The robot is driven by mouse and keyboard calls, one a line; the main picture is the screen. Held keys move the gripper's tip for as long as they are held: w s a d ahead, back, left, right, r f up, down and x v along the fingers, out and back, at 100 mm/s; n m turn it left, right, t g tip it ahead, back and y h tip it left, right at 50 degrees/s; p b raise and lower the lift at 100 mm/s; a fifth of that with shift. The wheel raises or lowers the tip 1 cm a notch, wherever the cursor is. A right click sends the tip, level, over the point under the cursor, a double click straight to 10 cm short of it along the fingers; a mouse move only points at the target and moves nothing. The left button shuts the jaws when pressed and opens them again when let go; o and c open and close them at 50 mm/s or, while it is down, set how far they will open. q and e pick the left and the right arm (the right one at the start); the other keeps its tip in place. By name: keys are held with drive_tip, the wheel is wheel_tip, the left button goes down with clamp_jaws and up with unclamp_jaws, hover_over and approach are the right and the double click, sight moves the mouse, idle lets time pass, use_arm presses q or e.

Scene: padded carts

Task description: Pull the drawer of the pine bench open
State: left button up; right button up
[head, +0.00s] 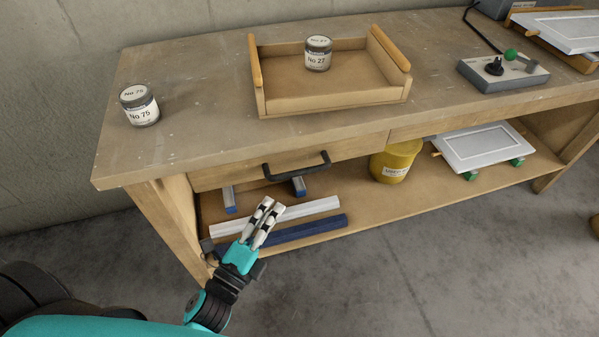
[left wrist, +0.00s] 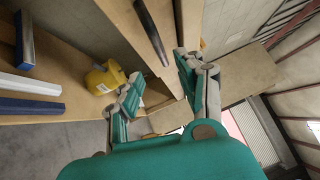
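The pine bench (head: 205,75) stands along the wall. Its drawer front (head: 225,175) sits under the top's front edge and looks closed, flush with the frame. A dark bar handle (head: 297,166) sticks out from the drawer front; it also shows in the left wrist view (left wrist: 151,32). My left gripper (head: 268,205) is in front of the bench, below and a little left of the handle, apart from it. In the left wrist view its two fingers (left wrist: 158,85) are spread with nothing between them. My right gripper is in neither view.
On the bench top are a wooden tray (head: 335,100) holding a jar (head: 318,54), another jar (head: 140,106) and a control box (head: 503,73). The lower shelf holds white and blue bars (head: 300,234), a yellow tub (head: 396,161) and a white panel (head: 483,147). The floor in front is clear.

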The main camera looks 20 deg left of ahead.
sight(298, 173)
use_arm(q)
drive_tip(key=p+x, duration=0.1)
drive_tip(key=x, duration=1.1)
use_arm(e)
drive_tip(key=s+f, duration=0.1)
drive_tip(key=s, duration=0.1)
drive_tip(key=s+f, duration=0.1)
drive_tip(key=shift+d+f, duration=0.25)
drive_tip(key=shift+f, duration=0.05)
use_arm(q)
drive_tip(key=shift+c, duration=0.2)
drive_tip(key=shift+s+f, duration=0.1)
clamp_jaws()
